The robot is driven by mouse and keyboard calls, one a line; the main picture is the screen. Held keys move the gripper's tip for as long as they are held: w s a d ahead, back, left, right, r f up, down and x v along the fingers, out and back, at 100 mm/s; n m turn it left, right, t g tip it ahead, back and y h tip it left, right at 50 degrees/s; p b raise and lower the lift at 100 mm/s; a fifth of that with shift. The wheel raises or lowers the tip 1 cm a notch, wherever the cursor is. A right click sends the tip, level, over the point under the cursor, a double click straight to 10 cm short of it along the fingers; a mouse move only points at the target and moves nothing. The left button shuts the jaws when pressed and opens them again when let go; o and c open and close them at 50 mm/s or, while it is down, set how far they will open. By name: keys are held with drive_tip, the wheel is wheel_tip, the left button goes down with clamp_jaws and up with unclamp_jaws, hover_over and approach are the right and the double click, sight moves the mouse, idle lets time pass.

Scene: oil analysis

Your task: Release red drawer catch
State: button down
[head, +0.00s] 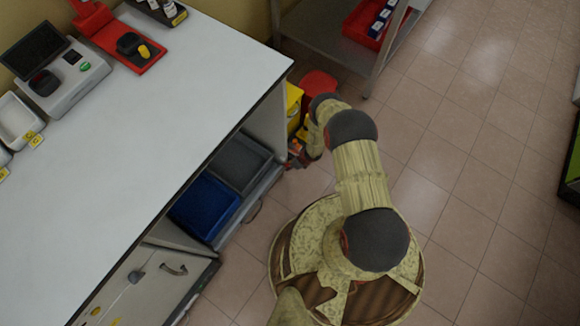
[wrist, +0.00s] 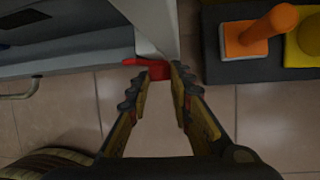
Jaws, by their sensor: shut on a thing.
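The red drawer catch (wrist: 152,68) shows in the wrist view as a small red piece at the lower end of the pale cabinet side. My gripper (wrist: 160,82) has one finger on each side of it and is shut on it; the fingers partly hide it. In the head view my gripper (head: 298,152) is at the cabinet's right corner, low down, and the catch cannot be made out there. The drawer (head: 262,187) beside it stands open, with a blue bin (head: 205,206) and a grey bin (head: 240,160) inside.
A white worktop (head: 150,110) with instruments is at the left. A yellow container (head: 293,100) stands close beyond my gripper. In the wrist view, a dark tray with an orange handle (wrist: 265,35) is at the right.

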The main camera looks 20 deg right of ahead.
drive_tip(key=shift+w+d+f+g+y, duration=0.1)
drive_tip(key=shift+g+y, duration=0.25)
drive_tip(key=shift+y, duration=0.15)
drive_tip(key=shift+w+d+g+y, duration=0.1)
drive_tip(key=shift+g+y, duration=0.25)
drive_tip(key=shift+y, duration=0.15)
drive_tip(key=shift+m+g+y, duration=0.3)
drive_tip(key=shift+y, duration=0.2)
drive_tip(key=c, duration=1.7)
unclamp_jaws()
drive_tip(key=shift+o, duration=0.6)
drive_tip(key=v, duration=1.2)
